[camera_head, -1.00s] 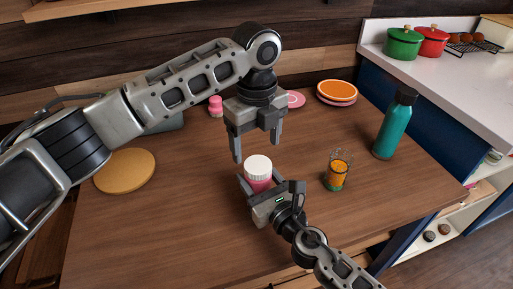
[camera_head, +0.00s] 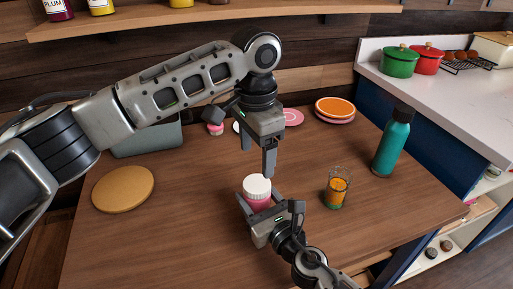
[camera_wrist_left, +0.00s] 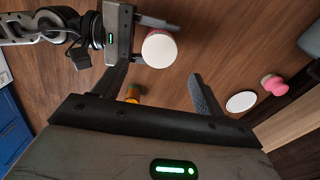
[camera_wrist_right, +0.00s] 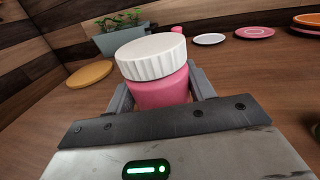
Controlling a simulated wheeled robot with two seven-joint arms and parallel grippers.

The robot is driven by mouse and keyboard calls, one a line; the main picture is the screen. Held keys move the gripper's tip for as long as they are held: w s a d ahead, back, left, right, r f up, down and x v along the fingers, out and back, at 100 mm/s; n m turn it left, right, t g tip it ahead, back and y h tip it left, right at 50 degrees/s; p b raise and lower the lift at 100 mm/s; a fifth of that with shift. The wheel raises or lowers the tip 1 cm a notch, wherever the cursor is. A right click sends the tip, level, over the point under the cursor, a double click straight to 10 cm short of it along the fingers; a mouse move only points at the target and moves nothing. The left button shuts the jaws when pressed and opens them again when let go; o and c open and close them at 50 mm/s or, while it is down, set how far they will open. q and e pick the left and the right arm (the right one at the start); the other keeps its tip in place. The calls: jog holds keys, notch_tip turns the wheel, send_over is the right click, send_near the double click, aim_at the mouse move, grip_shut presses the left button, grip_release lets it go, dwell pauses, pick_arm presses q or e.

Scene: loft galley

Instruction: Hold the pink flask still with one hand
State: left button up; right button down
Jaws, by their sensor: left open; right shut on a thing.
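The pink flask (camera_head: 257,203) has a white ribbed lid and stands upright on the wooden table. My right gripper (camera_head: 262,208) is shut around its pink body, with one finger on each side. The right wrist view shows the flask (camera_wrist_right: 162,92) close up between the fingers, below the lid. My left gripper (camera_head: 257,157) is open and empty, pointing down above the flask and apart from it. In the left wrist view, the lid (camera_wrist_left: 159,49) shows between and beyond the open fingers. The flask's lower part is hidden by my right gripper.
A glass with orange contents (camera_head: 338,188) stands right of the flask, and a teal bottle (camera_head: 391,147) farther right. A round cork-coloured mat (camera_head: 123,189) lies left. Stacked plates (camera_head: 335,108) and a small pink object (camera_head: 215,129) are at the back. The table's left front is clear.

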aim_at(256, 183)
pick_arm(q)
jog(key=shift+r+n, duration=0.2)
jog(key=shift+n, duration=1)
pick_arm(e)
jog(key=shift+f, duration=0.1)
pick_arm(q)
jog(key=shift+f, duration=4.05)
jog(key=c, duration=1)
jog(key=o, duration=1.1)
jog(key=shift+o, duration=0.2)
jog(key=shift+r, duration=0.15)
